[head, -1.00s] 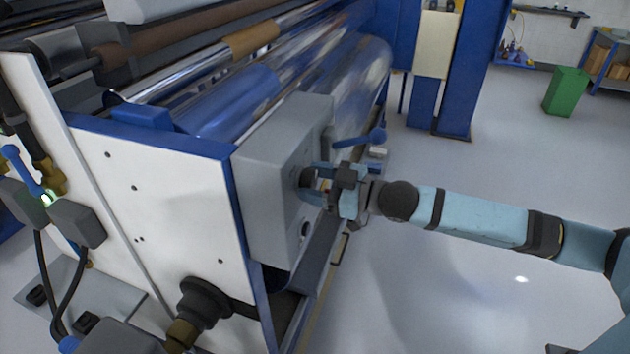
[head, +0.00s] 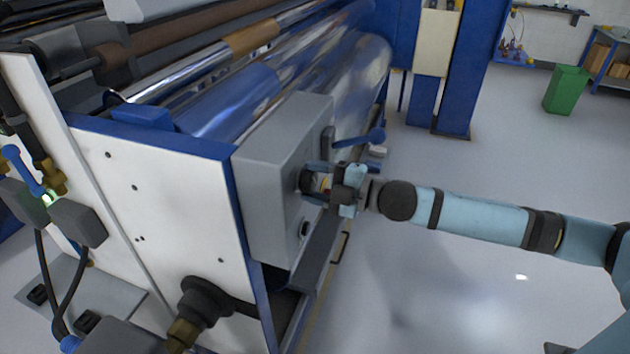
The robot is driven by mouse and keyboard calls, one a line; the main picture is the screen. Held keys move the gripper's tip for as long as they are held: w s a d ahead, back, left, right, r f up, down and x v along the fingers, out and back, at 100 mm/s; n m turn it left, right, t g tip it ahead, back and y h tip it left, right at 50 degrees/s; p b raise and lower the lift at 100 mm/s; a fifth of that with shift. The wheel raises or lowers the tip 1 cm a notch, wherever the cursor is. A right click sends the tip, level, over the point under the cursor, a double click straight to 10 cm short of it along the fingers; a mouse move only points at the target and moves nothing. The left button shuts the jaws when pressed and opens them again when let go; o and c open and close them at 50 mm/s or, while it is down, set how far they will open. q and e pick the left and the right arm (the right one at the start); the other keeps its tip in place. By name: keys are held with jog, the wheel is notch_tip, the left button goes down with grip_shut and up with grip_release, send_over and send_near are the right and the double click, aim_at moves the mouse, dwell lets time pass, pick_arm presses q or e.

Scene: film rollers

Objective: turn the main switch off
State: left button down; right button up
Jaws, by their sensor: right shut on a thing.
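The main switch (head: 306,181) is a dark round knob on the front face of a grey box (head: 262,160) at the machine's corner. A small red and yellow patch shows beside it between the fingers. My right gripper (head: 317,183) reaches in from the right and is shut on the switch. Its fingers and dark body hide most of the knob, so the exact angle of the switch is hard to tell. My left gripper is not in view.
A dark round knob (head: 304,229) sits lower on the same box. A blue lever (head: 362,138) sticks out just behind my gripper. Shiny rollers (head: 345,85) run back along the machine. The floor on the right is clear up to a green bin (head: 565,90).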

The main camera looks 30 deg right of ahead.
jog(key=shift+n, duration=0.6)
jog(key=o, duration=0.9)
jog(key=shift+o, duration=0.2)
